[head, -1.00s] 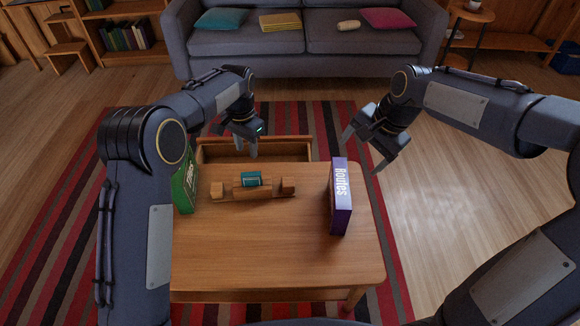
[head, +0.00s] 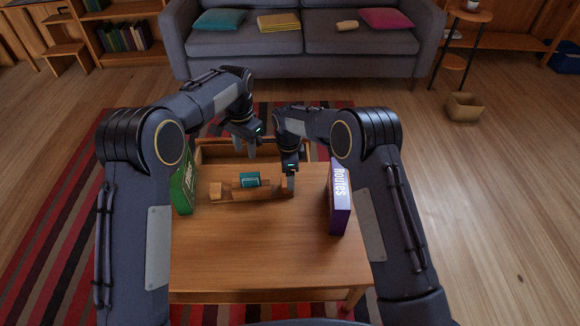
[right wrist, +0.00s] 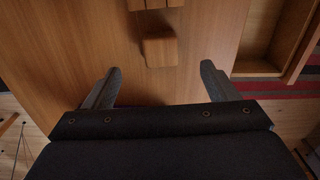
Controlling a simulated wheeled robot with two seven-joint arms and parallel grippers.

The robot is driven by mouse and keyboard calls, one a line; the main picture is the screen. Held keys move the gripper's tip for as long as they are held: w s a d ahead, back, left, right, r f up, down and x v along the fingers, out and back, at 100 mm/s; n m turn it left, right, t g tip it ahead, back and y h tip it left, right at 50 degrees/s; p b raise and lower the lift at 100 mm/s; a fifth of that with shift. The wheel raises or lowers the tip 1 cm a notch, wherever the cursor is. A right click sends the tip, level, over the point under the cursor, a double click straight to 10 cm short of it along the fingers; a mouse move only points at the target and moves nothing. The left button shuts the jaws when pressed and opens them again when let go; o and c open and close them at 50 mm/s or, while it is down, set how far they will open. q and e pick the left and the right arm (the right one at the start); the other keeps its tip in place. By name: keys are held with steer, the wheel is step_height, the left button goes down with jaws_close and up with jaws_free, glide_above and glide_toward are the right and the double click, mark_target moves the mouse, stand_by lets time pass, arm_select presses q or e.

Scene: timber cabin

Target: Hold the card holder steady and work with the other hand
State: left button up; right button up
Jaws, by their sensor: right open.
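The wooden card holder (head: 252,195) lies across the table, with a teal pack (head: 249,179) in its middle and a wooden block at each end. My right gripper (head: 290,187) is low at the holder's right end. In the right wrist view its fingers (right wrist: 160,88) are open, with the end block (right wrist: 160,50) ahead between them, not clamped. My left gripper (head: 238,146) is behind the holder, above the open drawer; its fingers look apart and empty, and it does not touch the holder.
A green box (head: 184,188) stands at the table's left edge and a purple box (head: 339,196) at the right. An open drawer (head: 215,152) juts from the far side. The table's front (head: 260,255) is clear. A basket (head: 465,107) stands on the floor at right.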

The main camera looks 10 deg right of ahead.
mark_target(247, 175)
step_height(247, 175, down, 7)
steer(key=shift+r, duration=0.15)
steer(key=shift+c, duration=0.3)
steer(key=c, duration=1.1)
steer(key=shift+o, duration=0.2)
arm_select(q)
steer(key=a+f+n+h, duration=0.1)
steer(key=n, duration=0.3)
steer(key=a+f+n+h, duration=0.1)
steer(key=n, duration=0.3)
steer(key=a+f+n+h, duration=0.1)
steer(key=n, duration=0.4)
steer(key=shift+s+f+g+h, duration=0.2)
steer(key=shift+s+g+h, duration=0.05)
steer(key=shift+g+h, duration=0.15)
steer(key=shift+w+d+f+n+t+h, duration=0.15)
steer(key=shift+d+f+n+h, duration=0.3)
steer(key=shift+f+n, duration=1.4)
steer(key=shift+d+f+n+t+h, duration=0.1)
steer(key=shift+d+f+n+h, duration=0.35)
steer(key=shift+f+n, duration=1.4)
steer(key=shift+w+d+f+n+t+h, duration=0.25)
steer(key=shift+f+n+h, duration=0.4)
steer(key=shift+n, duration=2.25)
